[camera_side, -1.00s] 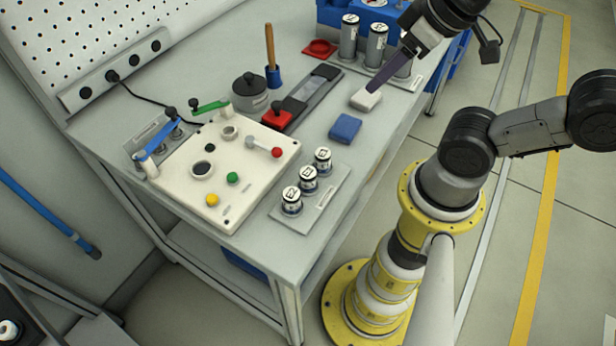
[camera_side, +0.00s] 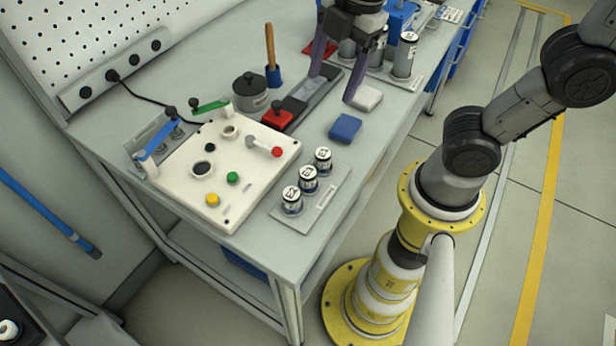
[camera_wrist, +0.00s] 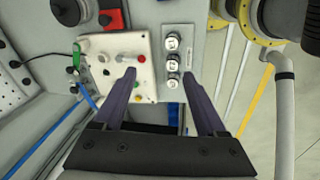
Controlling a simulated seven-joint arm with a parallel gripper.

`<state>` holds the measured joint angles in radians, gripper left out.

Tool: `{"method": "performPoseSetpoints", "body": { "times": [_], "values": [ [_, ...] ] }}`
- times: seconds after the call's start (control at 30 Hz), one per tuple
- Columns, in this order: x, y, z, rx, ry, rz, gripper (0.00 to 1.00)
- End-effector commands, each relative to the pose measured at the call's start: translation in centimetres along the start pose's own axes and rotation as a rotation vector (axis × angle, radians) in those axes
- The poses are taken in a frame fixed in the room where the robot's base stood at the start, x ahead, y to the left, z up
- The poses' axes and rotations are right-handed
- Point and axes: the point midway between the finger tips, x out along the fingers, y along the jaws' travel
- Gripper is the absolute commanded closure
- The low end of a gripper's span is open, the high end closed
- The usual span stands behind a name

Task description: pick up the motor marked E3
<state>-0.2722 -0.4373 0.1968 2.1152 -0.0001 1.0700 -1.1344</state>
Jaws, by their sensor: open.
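Three short silver motors with white marked tops stand in a row on a grey plate (camera_side: 318,208): a far one (camera_side: 323,160), a middle one (camera_side: 308,180) and a near one (camera_side: 291,201). The row also shows in the wrist view (camera_wrist: 172,63). The marks are too small for me to tell surely which is E3. My gripper (camera_side: 331,90) is open and empty, above the bench and behind the row in the side view. In the wrist view, its spread fingers (camera_wrist: 158,73) lie across the control panel and the row, apart from the motors.
A white control panel (camera_side: 240,190) with buttons and levers stands left of the row. A blue block (camera_side: 345,127) and a white block (camera_side: 366,98) lie beyond it. Taller cylinders (camera_side: 404,57) stand at the back. A grey pot (camera_side: 249,92) and a wooden handle (camera_side: 270,45) rise left.

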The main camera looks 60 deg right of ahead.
Motion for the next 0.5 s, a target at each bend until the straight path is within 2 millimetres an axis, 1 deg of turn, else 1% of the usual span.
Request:
{"method": "performPoseSetpoints", "body": {
  "times": [0.03, 0.1, 0.2, 0.33, 0.43, 0.5],
  "values": [
    [1.2, 0.2, -1.9, -0.128, -0.013, -0.059, 0.26],
    [2.5, 0.2, -3.8, -0.242, -0.026, -0.114, 0.26],
    [4.0, -0.3, -5.8, -0.315, -0.042, -0.166, 0.26],
    [4.9, -1.1, -6.6, -0.355, -0.052, -0.194, 0.26],
    [5.8, -1.4, -6.6, -0.36, -0.053, -0.197, 0.26],
    [6.9, -1.6, -6.5, -0.358, -0.054, -0.198, 0.26]
  ]
}}
